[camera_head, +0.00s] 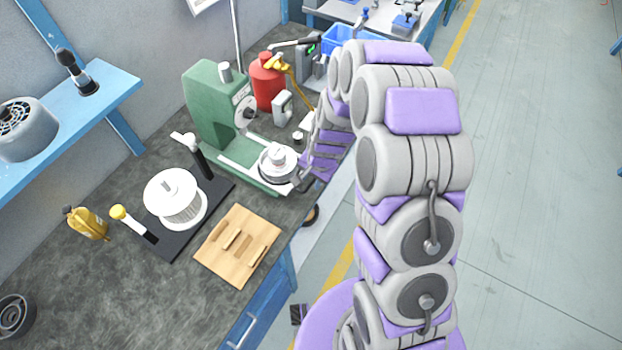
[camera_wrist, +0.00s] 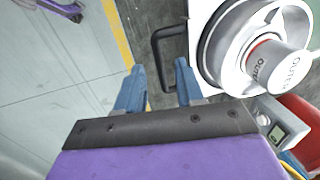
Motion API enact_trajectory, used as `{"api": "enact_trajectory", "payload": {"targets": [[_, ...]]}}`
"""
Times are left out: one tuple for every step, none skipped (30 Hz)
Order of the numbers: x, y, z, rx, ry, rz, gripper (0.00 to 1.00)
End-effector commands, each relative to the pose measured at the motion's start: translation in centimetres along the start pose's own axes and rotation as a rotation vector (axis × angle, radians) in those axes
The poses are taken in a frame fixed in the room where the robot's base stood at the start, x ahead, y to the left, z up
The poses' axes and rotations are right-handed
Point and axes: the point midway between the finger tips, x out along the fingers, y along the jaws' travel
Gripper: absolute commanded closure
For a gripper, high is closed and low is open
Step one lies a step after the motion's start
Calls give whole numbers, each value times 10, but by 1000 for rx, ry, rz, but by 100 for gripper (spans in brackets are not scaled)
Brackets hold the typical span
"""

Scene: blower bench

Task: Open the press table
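A round silver fixture (camera_head: 278,162) sits on the table's near end. In the wrist view, the fixture (camera_wrist: 255,50) carries a white cap marked "OUTER". A dark U-shaped handle (camera_wrist: 157,58) sticks out from the table's edge. My gripper (camera_wrist: 158,82) is open, its blue fingers apart on either side of the handle's outer bar, with visible gaps. In the head view my gripper (camera_head: 306,168) is beside the table's near end, its fingertips hard to make out.
A red canister (camera_head: 267,88) and a small meter (camera_head: 284,108) stand behind. Open floor (camera_head: 540,180) lies right.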

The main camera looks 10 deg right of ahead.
Motion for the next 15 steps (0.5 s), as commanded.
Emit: {"api": "enact_trajectory", "payload": {"targets": [[-10,-1,-1,0,3,-1,63],[-15,-1,-1,0,4,-2,63],[-23,-2,-1,1,6,-3,63],[-30,-2,-2,1,8,-5,63],[-36,-3,-2,1,9,-5,63],[-44,-2,-2,1,8,-5,63],[-50,-2,-1,1,6,-4,63],[-56,-2,-1,1,5,-3,63],[-64,-2,-1,0,5,-3,63],[-71,-3,-1,0,7,-3,63],[-77,-3,-1,0,8,-4,63],[-86,-3,-1,-1,9,-4,63],[-92,-3,-1,-1,7,-2,63],[-98,-3,-1,-1,5,-1,63],[-106,-2,0,0,5,0,63]]}}
